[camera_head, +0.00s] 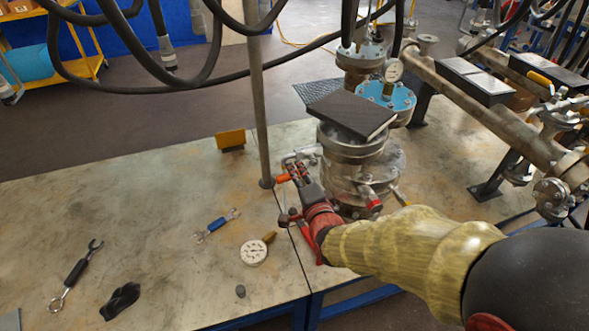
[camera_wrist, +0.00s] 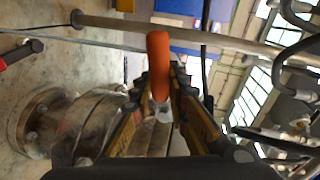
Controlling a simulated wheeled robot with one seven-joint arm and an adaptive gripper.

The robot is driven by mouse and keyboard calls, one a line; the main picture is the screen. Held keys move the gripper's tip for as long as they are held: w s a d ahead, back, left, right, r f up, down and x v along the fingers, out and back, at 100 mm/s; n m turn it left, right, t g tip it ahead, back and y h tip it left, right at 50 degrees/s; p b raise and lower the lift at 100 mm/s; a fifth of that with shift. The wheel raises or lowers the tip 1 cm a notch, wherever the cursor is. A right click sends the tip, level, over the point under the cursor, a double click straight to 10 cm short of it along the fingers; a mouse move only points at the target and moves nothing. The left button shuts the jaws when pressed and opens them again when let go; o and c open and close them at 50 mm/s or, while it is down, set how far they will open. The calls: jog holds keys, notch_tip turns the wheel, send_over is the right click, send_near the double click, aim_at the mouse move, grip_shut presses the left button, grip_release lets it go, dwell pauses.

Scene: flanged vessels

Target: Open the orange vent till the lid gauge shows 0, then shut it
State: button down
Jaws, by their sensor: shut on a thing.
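The vent's orange handle (camera_head: 282,179) shows at the left side of a steel flanged vessel (camera_head: 352,150). My gripper (camera_head: 296,172) reaches it from the front. In the wrist view the orange handle (camera_wrist: 158,48) stands between the two fingers of my gripper (camera_wrist: 164,82), which are shut on it. How far the vent is turned cannot be told. A round gauge (camera_head: 393,70) stands by a blue flange (camera_head: 388,96) behind the vessel; its reading is too small to make out. A dark, book-like slab (camera_head: 350,106) lies on top of the vessel and hides its top.
A thin upright pole (camera_head: 257,90) stands just left of my gripper. Wrenches (camera_head: 217,224), a loose dial gauge (camera_head: 253,252) and a black glove-like item (camera_head: 120,301) lie on the bench (camera_head: 160,215). Hoses hang above; pipes run at right.

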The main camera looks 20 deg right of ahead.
jog(key=shift+r+m+y, duration=0.3)
jog(key=shift+r+m, duration=0.2)
jog(key=shift+m, duration=0.3)
jog(key=c, duration=1.7)
grip_release()
jog(key=shift+r, duration=0.1)
jog(key=shift+c, duration=0.2)
jog(key=shift+s, duration=0.1)
jog(key=s+r, duration=0.2)
jog(key=s, duration=0.9)
jog(key=shift+s, duration=0.3)
jog(key=shift+r, duration=0.1)
